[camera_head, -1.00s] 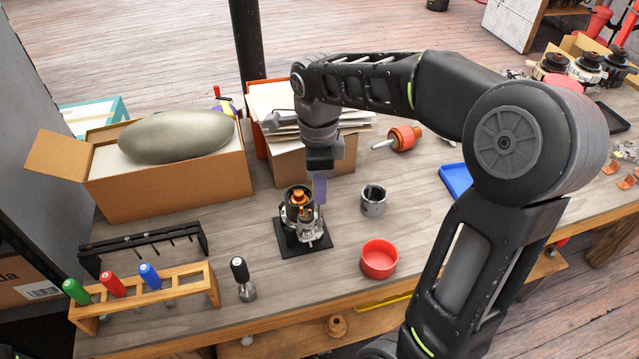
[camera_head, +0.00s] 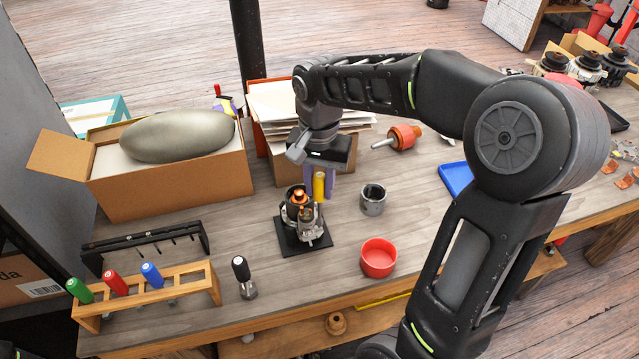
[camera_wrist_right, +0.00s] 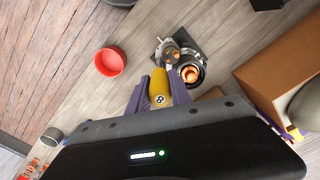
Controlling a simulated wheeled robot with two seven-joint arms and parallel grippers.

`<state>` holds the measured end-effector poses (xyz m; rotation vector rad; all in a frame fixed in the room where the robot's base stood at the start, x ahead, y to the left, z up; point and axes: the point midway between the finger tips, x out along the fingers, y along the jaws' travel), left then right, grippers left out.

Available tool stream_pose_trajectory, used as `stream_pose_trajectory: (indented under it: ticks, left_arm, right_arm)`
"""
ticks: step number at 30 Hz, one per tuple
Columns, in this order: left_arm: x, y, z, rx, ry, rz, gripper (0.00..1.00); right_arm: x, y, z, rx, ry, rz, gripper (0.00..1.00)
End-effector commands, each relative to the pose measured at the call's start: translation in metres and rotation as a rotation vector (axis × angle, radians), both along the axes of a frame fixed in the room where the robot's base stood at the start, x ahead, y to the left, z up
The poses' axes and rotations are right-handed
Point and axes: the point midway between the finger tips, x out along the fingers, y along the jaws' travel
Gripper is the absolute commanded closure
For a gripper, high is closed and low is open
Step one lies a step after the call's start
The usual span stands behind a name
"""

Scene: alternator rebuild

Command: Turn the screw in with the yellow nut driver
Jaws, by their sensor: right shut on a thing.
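My right gripper (camera_head: 320,184) is shut on the yellow nut driver (camera_head: 319,187), with its purple fingers on both sides of the handle. The driver is upright above the alternator (camera_head: 299,209), at its right rear side. In the right wrist view, the yellow handle (camera_wrist_right: 159,86) with an "8" mark sits between the fingers (camera_wrist_right: 158,96). The alternator, with copper-coloured parts, stands on a black base plate (camera_head: 290,250) and also shows in the wrist view (camera_wrist_right: 189,72). The screw and the driver's tip are hidden, so I cannot tell whether they touch. My left gripper is not in view.
A red bowl (camera_head: 378,258) and a grey metal cup (camera_head: 373,200) stand to the right. A wooden rack (camera_head: 190,291) holds green, red and blue drivers. Cardboard boxes (camera_head: 180,188) are behind.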

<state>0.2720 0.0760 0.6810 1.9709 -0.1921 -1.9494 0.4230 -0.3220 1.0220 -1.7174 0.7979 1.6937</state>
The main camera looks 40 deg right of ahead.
Motion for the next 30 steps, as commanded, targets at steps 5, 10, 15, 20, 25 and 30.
stream_pose_trajectory:
  ticks: [5,10,15,20,25,30]
  left_arm:
    - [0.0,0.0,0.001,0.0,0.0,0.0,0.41]
    - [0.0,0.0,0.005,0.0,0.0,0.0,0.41]
    - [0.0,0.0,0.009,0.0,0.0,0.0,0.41]
    - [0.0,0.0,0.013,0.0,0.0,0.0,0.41]
    - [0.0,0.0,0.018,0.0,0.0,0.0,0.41]
    - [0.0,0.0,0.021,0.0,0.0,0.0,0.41]
  right_arm:
    - [0.0,0.0,0.001,0.0,0.0,0.066,1.0]
    - [0.0,0.0,0.001,0.0,0.001,0.318,1.0]
    - [0.0,0.0,0.001,0.0,0.0,0.632,1.0]
    - [0.0,0.0,0.002,0.001,0.0,0.926,1.0]
    - [0.0,0.0,0.002,0.0,0.0,1.24,1.0]
    - [0.0,0.0,0.001,0.0,0.0,1.499,1.0]
